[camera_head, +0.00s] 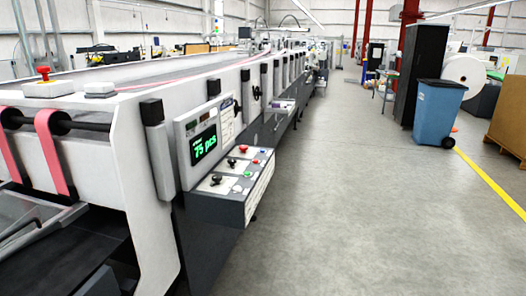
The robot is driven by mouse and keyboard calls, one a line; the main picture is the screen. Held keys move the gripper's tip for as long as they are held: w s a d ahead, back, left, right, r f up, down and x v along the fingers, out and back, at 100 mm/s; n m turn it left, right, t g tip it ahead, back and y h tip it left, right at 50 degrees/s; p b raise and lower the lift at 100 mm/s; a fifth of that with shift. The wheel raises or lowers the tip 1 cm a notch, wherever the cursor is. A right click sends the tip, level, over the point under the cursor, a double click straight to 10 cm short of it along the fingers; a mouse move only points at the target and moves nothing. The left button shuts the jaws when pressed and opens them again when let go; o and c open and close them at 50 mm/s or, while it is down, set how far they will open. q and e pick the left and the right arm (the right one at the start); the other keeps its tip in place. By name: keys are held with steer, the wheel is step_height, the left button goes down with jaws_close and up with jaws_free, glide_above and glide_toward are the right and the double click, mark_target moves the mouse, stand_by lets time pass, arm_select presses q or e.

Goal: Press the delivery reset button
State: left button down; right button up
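A folder gluer (150,125) runs from the near left into the distance. On its near side is a control panel (222,210) with a sloped top. The panel carries black knobs (216,180), a red button (256,161), a green button (248,174) and a pale button (237,189). The labels are too small to read, so I cannot tell which is the delivery reset button. A display (203,145) behind the panel reads "75 pcs" in green. Neither of my grippers is in view.
A red mushroom button (43,72) sits on a white box at the machine's upper left. Wide grey floor (350,210) is clear to the right of the panel. A blue bin (438,112), a black cabinet (416,75) and a brown box (508,115) stand farther right.

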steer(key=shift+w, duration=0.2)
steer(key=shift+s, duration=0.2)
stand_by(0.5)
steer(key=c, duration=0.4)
